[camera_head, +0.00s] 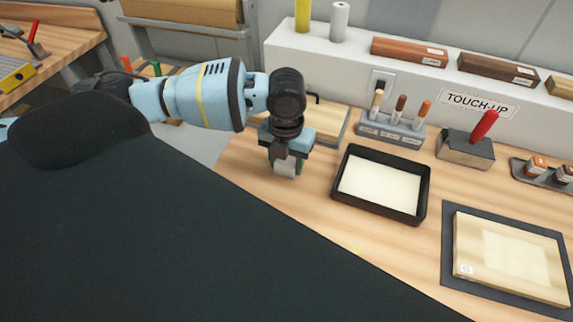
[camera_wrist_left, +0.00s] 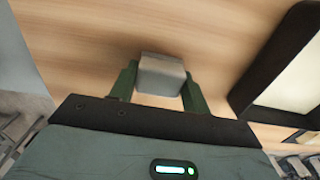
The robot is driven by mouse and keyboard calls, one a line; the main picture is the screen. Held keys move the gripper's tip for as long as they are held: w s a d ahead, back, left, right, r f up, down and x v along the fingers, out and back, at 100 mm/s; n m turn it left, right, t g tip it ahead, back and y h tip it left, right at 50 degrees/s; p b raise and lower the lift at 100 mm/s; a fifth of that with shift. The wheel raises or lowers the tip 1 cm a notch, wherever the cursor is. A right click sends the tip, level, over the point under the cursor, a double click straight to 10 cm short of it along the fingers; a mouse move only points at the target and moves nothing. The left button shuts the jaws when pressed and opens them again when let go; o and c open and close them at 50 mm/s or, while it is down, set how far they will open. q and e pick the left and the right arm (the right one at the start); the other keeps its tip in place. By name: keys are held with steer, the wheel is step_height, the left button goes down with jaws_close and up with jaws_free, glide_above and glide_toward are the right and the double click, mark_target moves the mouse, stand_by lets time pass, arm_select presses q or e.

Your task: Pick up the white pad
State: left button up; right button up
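The white pad (camera_wrist_left: 162,72) is a small pale grey-white block between the two green fingers of my left gripper (camera_wrist_left: 160,88) in the left wrist view. The fingers lie against its two sides with no clear gap. In the head view the pad (camera_head: 286,168) shows at the tips of my left gripper (camera_head: 287,163), which points down over the wooden bench left of the black tray. Whether the pad touches the bench is hard to tell. My right gripper is not in view.
A black tray (camera_head: 343,205) with a cream inside lies right of my left gripper. Behind it stand a grey holder (camera_head: 392,131) with several sticks and a grey block (camera_head: 465,152) with a red handle. A pale panel (camera_head: 470,245) lies on a dark mat (camera_head: 452,279) at right.

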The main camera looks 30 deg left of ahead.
mark_target(288, 163)
arm_select(q)
steer(key=c, duration=0.4)
steer(key=shift+c, duration=0.2)
steer(key=shift+r, duration=0.1)
steer(key=shift+r, duration=0.8)
steer(key=shift+s+d+r, duration=0.1)
steer(key=shift+d+r, duration=0.1)
steer(key=shift+r, duration=0.3)
steer(key=shift+s+d+r, duration=0.1)
steer(key=shift+d+r, duration=0.05)
steer(key=shift+r, duration=0.3)
steer(key=s+d, duration=0.2)
steer(key=d, duration=0.2)
steer(key=s+d+r, duration=0.1)
steer(key=s+d, duration=0.2)
steer(key=d, duration=0.1)
steer(key=s+d, duration=0.3)
steer(key=d, duration=0.2)
steer(key=shift+r, duration=0.2)
